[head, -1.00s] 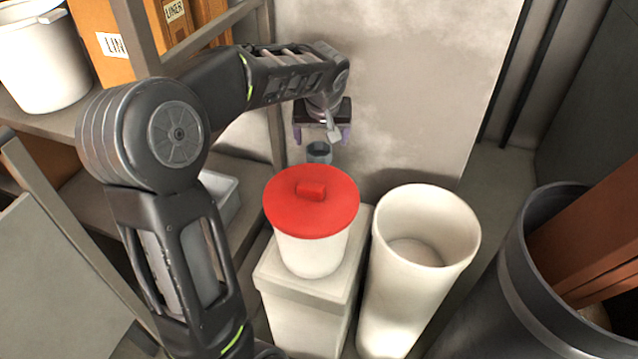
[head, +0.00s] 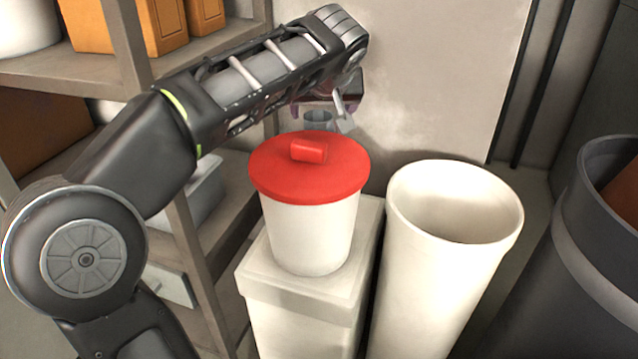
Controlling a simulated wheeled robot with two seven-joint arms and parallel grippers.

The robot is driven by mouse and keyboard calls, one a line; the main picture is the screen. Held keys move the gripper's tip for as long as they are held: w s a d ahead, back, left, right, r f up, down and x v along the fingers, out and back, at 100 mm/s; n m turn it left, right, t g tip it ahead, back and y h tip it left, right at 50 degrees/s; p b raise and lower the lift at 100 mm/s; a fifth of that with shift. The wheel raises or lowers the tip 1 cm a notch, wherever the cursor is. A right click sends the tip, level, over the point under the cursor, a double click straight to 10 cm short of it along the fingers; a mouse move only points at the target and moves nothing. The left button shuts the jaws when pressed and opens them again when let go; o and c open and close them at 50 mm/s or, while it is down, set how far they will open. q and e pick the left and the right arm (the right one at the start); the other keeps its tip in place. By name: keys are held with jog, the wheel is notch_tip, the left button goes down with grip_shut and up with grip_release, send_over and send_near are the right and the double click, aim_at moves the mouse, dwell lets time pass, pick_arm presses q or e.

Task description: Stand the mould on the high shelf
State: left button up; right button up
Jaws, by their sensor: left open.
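A small grey cup-shaped thing (head: 318,121) shows behind the red-lidded tub, partly hidden by the lid. It may be the mould, but I cannot tell for sure. My left gripper (head: 326,106) is open just above and around it, with its purple-tipped fingers apart. The forearm and wrist hide much of the gripper. I cannot tell whether the fingers touch the cup. A shelf rack stands at the left, and its upper board (head: 58,73) carries boxes. My right gripper is not in view.
The white tub with a red lid (head: 310,168) stands on a pale box (head: 300,290) close in front of my left gripper. A tall open white cylinder (head: 440,270) and a dark bin (head: 580,260) stand to the right. Orange boxes (head: 160,22) fill part of the shelf. A pale wall panel (head: 440,90) is behind.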

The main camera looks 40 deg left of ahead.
pick_arm(q)
jog(key=shift+b+x, duration=0.3)
jog(key=shift+x, duration=1.1)
jog(key=b+x, duration=0.1)
jog(key=x, duration=0.4)
jog(key=shift+s+a+f+b, duration=0.1)
jog(key=shift+b, duration=0.2)
grip_shut()
dwell(0.3)
